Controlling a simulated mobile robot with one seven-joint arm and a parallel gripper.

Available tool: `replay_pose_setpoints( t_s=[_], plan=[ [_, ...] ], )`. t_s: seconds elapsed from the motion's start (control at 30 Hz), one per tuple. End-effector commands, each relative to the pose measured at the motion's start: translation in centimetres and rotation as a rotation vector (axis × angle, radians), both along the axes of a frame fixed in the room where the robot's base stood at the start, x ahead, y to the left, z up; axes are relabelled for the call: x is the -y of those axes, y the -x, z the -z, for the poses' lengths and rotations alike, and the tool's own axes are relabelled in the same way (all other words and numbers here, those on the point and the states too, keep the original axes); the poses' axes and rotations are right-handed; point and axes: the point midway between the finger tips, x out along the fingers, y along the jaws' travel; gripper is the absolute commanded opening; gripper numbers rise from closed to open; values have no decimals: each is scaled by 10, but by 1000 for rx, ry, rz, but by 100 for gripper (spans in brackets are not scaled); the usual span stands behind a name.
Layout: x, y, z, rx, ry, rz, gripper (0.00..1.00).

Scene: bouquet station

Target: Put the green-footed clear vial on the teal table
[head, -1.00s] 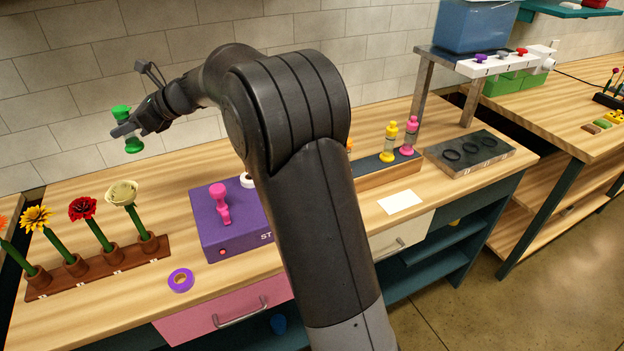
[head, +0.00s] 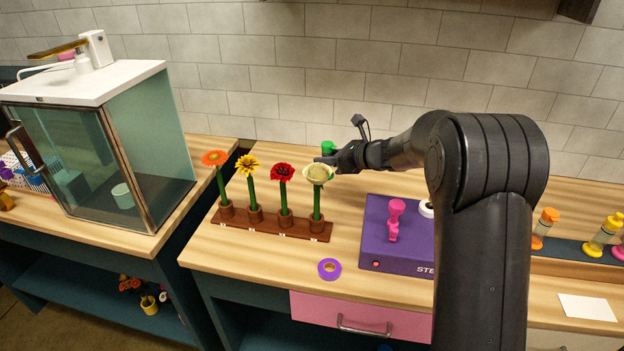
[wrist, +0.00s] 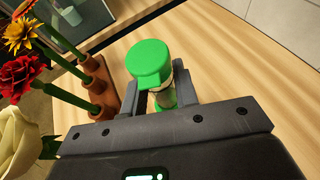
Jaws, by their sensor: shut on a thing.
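My gripper (wrist: 158,101) is shut on the green-footed clear vial (wrist: 150,62), with its green end toward the wrist camera and a strip of its body showing between the fingers. In the head view the vial's green end (head: 328,147) shows above my gripper (head: 328,160), behind the cream flower. The vial is held above the wooden bench; its lower part is hidden there. No surface in view is clearly the teal table.
A brown rack (head: 272,226) with several flowers stands just left of my gripper. A purple box (head: 397,262) and a purple tape ring (head: 329,268) are near. A glass cabinet (head: 160,150) stands at left on another bench.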

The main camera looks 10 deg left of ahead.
Motion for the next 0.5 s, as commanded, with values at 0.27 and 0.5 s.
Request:
replay_pose_setpoints(
  t_s=[0.27,0.5],
  plan=[
    [-60,-4,36,0,0,-2,0],
    [-77,-7,46,2,0,1,0]
  ],
)
